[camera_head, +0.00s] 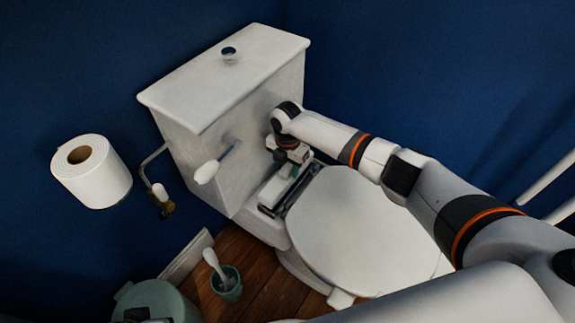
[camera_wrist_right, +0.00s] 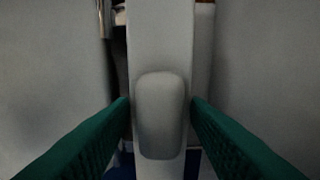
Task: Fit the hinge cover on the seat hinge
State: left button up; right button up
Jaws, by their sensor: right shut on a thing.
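The white toilet seat lid (camera_head: 350,230) is down. My right gripper (camera_head: 284,190) points down at the back edge of the seat, in front of the cistern, by the hinge area. In the right wrist view its green fingers (camera_wrist_right: 160,118) are closed on the sides of a small white rounded piece, which looks like the hinge cover (camera_wrist_right: 160,105). A pale bar lies behind or under this piece. I cannot tell whether the cover touches it or is seated. In the head view the cover is hidden by the gripper.
The cistern (camera_head: 225,85) stands close behind my right gripper, with a flush lever (camera_head: 208,171) on its side. A toilet roll (camera_head: 91,171) is on the left. A green cup with a brush (camera_head: 228,284) and a green bin (camera_head: 175,300) stand on the floor.

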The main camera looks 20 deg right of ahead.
pick_arm(q)
jog(key=shift+r, duration=0.15)
jog(key=shift+s+f+b, duration=0.1)
jog(key=shift+f+b, duration=0.15)
jog(key=shift+b, duration=0.3)
pick_arm(e)
jog(key=shift+f, duration=0.8)
jog(key=o, duration=1.4)
pick_arm(q)
jog(key=shift+r, duration=0.1)
